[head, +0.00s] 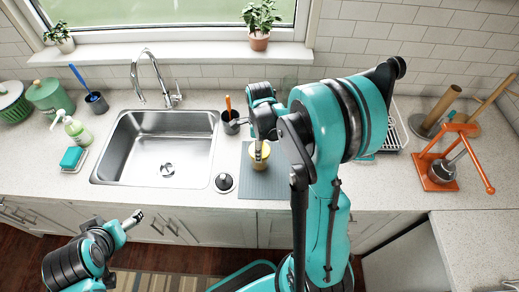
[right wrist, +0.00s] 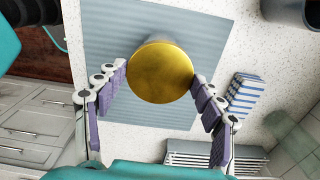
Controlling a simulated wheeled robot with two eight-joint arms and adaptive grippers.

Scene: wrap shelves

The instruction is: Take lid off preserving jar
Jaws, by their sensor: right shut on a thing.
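The preserving jar (head: 259,155) stands on a grey-blue mat (head: 262,188) right of the sink, partly hidden by my right arm. In the right wrist view its round golden lid (right wrist: 160,72) is seen from above and hides the jar's body. My right gripper (head: 262,138) is over the jar. In the right wrist view the right gripper's fingers (right wrist: 160,80) are on both sides of the lid, their tips against its rim. I cannot tell whether the lid is seated or lifted. My left gripper (head: 137,217) is low at the left, in front of the counter, away from the jar.
A black-and-silver round piece (head: 224,183) lies between the sink (head: 155,145) and the mat. A dark cup with a utensil (head: 230,122) stands behind it. A dish rack (head: 397,130) and an orange stand (head: 442,170) are to the right. A blue-striped cloth (right wrist: 244,93) lies beside the mat.

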